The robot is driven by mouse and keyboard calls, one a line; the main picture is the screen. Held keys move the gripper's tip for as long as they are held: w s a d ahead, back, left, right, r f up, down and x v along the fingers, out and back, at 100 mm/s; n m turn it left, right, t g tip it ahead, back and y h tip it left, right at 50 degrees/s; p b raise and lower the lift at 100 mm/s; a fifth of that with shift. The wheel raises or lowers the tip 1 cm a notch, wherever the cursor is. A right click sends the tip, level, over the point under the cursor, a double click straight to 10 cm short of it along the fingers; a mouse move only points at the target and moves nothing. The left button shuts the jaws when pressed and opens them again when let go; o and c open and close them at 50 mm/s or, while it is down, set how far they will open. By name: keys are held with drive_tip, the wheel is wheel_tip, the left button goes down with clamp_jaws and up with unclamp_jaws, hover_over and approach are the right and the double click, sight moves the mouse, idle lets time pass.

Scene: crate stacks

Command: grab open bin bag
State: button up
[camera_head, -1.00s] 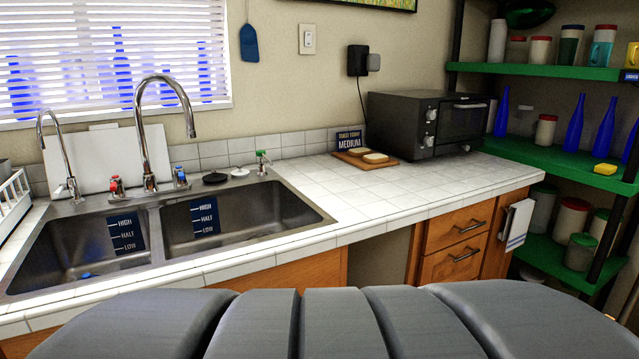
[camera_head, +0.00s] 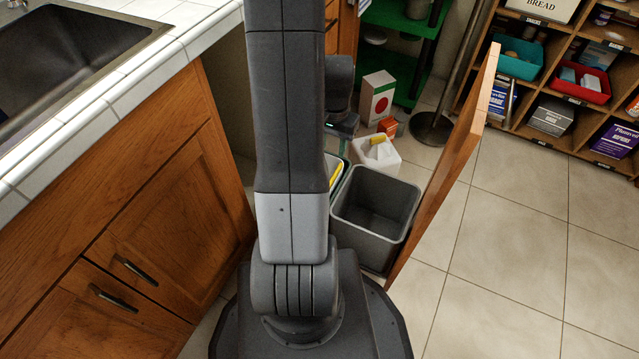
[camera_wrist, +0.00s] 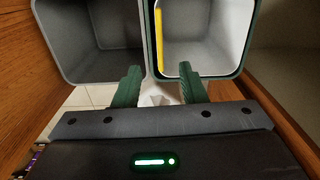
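In the wrist view, my gripper (camera_wrist: 160,68) is open, its two green fingers apart at the near rims of two side-by-side bins. The left bin (camera_wrist: 72,75) is grey and looks empty. The right bin (camera_wrist: 244,60) has a dark green rim, a pale interior and a yellow strip along its left side. A crumpled white piece (camera_wrist: 155,96) shows between the fingers; I cannot tell whether it is the bin bag or whether the fingers touch it. In the head view, the grey bin (camera_head: 405,215) stands right of my arm, which mostly hides the green-rimmed bin (camera_head: 335,180).
An open wooden cabinet door (camera_head: 455,160) stands right of the bins. The counter cabinet (camera_head: 150,220) is on the left. Tiled floor (camera_head: 520,250) is free at right.

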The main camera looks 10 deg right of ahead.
drive_tip(key=b, duration=0.3)
hover_over(333, 177)
wheel_tip(333, 177, down, 9)
drive_tip(key=shift+s, duration=0.15)
wheel_tip(333, 177, down, 6)
drive_tip(key=b, duration=0.2)
drive_tip(key=shift+r+b, duration=0.15)
drive_tip(key=shift+b, duration=0.2)
clamp_jaws()
